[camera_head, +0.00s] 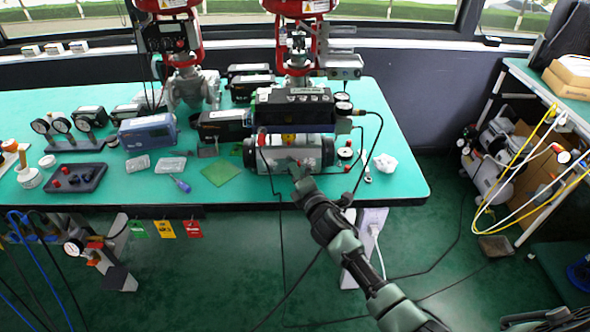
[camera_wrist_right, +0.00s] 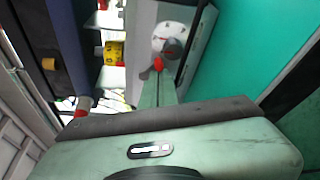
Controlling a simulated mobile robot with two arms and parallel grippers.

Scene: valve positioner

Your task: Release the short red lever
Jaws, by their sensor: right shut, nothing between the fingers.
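My right gripper (camera_head: 295,168) reaches in from the lower right to the front of the grey cylindrical actuator (camera_head: 318,150) under the black positioner (camera_head: 292,106). Its fingers are together in the right wrist view (camera_wrist_right: 157,88), with nothing seen between them. A short red part (camera_wrist_right: 157,64), likely the short red lever, shows right at the fingertips beside a round white-and-grey fitting (camera_wrist_right: 172,42). I cannot tell whether the fingers touch it. Another red piece (camera_wrist_right: 82,108) shows at the left of the wrist view. My left gripper is not in view.
Small gauges (camera_head: 343,107) and thin black hoses stand right of the positioner. A blue box (camera_head: 147,132), a green square (camera_head: 221,171) and a screwdriver (camera_head: 181,184) lie to the left on the green bench (camera_head: 408,185). The bench's right end is mostly clear.

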